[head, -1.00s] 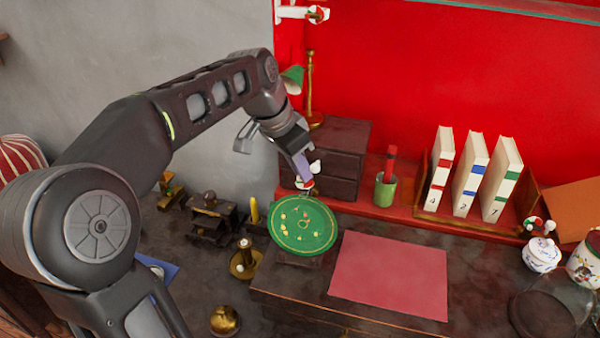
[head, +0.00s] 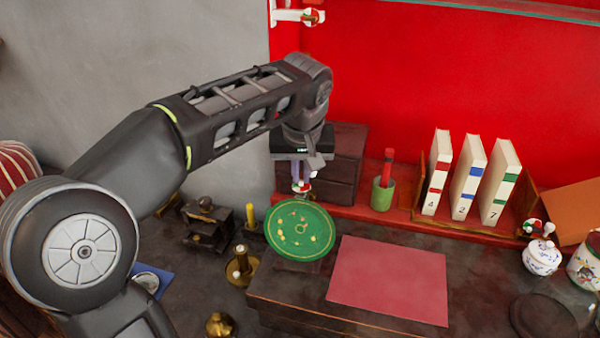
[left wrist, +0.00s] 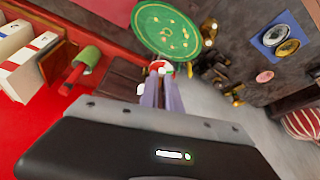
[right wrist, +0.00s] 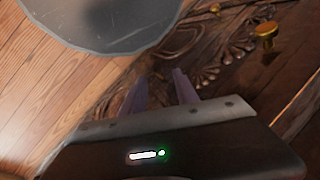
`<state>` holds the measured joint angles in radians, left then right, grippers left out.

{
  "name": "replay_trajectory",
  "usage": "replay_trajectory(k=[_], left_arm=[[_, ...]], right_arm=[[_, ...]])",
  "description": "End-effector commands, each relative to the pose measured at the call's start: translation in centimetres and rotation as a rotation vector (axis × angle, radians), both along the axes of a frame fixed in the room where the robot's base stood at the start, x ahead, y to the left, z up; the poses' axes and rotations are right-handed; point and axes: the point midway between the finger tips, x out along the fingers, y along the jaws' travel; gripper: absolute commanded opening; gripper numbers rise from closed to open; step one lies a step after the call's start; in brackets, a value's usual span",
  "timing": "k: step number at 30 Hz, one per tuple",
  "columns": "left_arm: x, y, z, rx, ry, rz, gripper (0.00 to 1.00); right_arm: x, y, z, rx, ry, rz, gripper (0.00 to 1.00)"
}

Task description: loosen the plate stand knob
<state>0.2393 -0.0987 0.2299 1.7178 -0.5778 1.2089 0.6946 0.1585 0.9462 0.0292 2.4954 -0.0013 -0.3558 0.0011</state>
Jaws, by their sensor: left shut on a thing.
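The green plate (head: 299,231) with yellow marks leans on its stand at the left end of the raised desk top. Behind its upper edge is the small red, white and green knob (head: 302,188). My left gripper (head: 302,180) points down and is shut on the knob. In the left wrist view the fingers (left wrist: 161,88) close on the knob (left wrist: 160,66), beside the plate (left wrist: 166,30). The stand is mostly hidden behind the plate. My right gripper (right wrist: 160,90) shows only in its wrist view, fingers apart and empty near carved wood.
A dark drawer box (head: 345,160) stands close behind my left gripper. A green cup (head: 383,194) and upright books (head: 468,185) are to the right. A candlestick (head: 242,268) stands left of the plate. A pink sheet (head: 390,280) lies to its right. A brass knob (right wrist: 266,35) shows in the right wrist view.

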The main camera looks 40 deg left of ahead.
Motion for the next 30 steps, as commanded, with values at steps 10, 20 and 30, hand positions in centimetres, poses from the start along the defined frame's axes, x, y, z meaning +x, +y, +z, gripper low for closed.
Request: replay_trajectory(k=[10,20,30], left_arm=[[0.29,-0.28,0.0,-0.001,0.0,0.285,0.0],[0.35,-0.29,0.0,-0.001,0.0,0.419,0.0],[0.33,-0.29,-0.02,-0.002,0.0,0.434,0.0]], right_arm=[[0.0,0.0,0.02,0.0,0.0,0.0,0.36],[0.0,0.0,0.09,0.0,0.0,0.0,0.36],[0.0,0.0,0.1,0.0,0.0,0.0,0.36]])
